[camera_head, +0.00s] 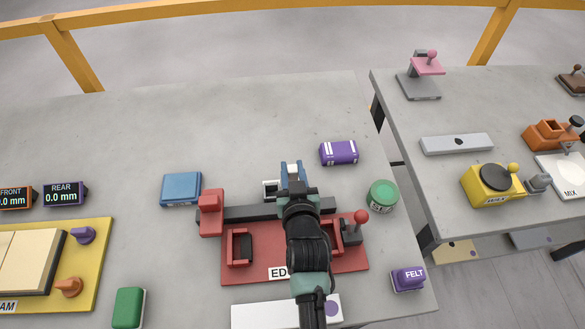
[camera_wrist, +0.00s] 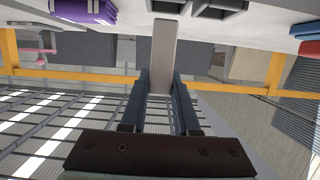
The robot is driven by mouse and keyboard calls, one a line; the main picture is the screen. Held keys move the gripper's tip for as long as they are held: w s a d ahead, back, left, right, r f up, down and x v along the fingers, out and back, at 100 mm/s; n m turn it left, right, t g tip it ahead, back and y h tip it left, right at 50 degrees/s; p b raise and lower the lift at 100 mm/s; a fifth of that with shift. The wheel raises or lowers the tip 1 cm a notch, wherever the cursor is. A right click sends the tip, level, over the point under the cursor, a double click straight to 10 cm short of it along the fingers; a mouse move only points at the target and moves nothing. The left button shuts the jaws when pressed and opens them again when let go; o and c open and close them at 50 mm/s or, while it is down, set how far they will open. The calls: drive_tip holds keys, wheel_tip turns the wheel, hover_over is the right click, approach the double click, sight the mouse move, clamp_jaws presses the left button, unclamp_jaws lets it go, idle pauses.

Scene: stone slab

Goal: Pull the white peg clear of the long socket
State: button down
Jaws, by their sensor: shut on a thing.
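The white peg (camera_wrist: 165,55) is a plain pale bar in the wrist view. My gripper (camera_wrist: 165,90) is shut on its near end, with one dark finger on each side. The peg's far end reaches toward the slab; I cannot tell whether any of it sits inside a socket. Grey open-topped box shapes (camera_wrist: 215,8) show at the top of the wrist view, beside the peg's far end. My arm hides much of that area.
A red fixture (camera_head: 255,265) with a dark rail and red-knobbed lever lies under my arm. The slab (camera_head: 230,115) behind is clear.

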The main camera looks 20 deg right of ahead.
sight(292, 168)
drive_tip(key=shift+r, duration=0.1)
wheel_tip(292, 168, up, 6)
drive_tip(key=p, duration=0.5)
idle(0.5)
